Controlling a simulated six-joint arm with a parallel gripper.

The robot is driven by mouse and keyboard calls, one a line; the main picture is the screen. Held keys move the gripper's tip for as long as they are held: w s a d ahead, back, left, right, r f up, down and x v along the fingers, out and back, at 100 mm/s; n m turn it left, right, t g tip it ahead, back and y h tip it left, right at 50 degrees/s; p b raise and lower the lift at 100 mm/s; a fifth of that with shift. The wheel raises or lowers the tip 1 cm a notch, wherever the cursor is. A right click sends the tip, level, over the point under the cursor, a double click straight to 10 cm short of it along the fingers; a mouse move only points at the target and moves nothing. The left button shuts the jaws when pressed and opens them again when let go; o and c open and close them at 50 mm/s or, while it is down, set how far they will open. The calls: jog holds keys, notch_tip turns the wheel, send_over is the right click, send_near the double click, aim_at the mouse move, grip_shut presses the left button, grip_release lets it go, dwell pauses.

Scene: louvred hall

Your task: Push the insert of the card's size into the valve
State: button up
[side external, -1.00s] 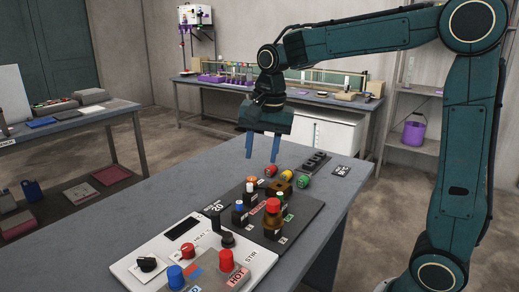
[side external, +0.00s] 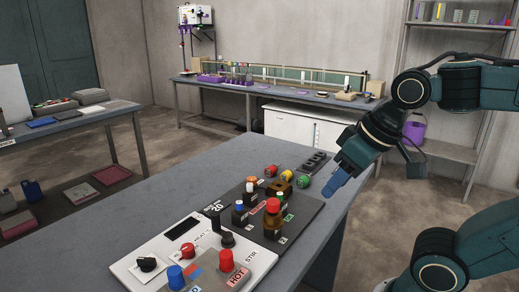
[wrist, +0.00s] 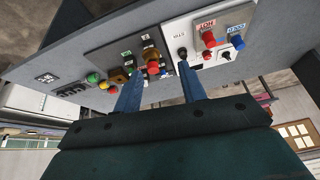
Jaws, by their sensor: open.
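Three short cylinders, red (side external: 271,171), yellow (side external: 287,175) and green (side external: 304,181), lie in a row on the table and look like the inserts. A brass block (side external: 281,188), perhaps the valve, sits beside them near the dark mat. A small black card with white print (wrist: 46,77) shows in the wrist view; my arm hides it in the side view. Its print is too small to read. My gripper (side external: 329,198) is open and empty, tilted above the table's right edge, to the right of the cylinders. Its blue fingers also show in the wrist view (wrist: 160,71).
A black holed rack (side external: 314,160) stands behind the cylinders. Bottles, one red-capped (side external: 272,218), stand on the dark mat (side external: 300,226). A white panel (side external: 135,262) with knobs and HOT and STIR labels lies in front.

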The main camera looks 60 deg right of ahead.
jog(key=shift+s+f+n, duration=0.5)
jog(key=shift+s+n, duration=0.1)
jog(key=shift+s, duration=0.25)
jog(key=shift+w, duration=0.1)
jog(key=m+t, duration=0.1)
jog(key=t, duration=0.1)
send_near(241, 203)
jog(key=shift+w+a+f+h, duration=0.25)
jog(key=shift+w+f+h, duration=0.05)
jog(key=shift+f, duration=0.1)
jog(key=shift+x, duration=5)
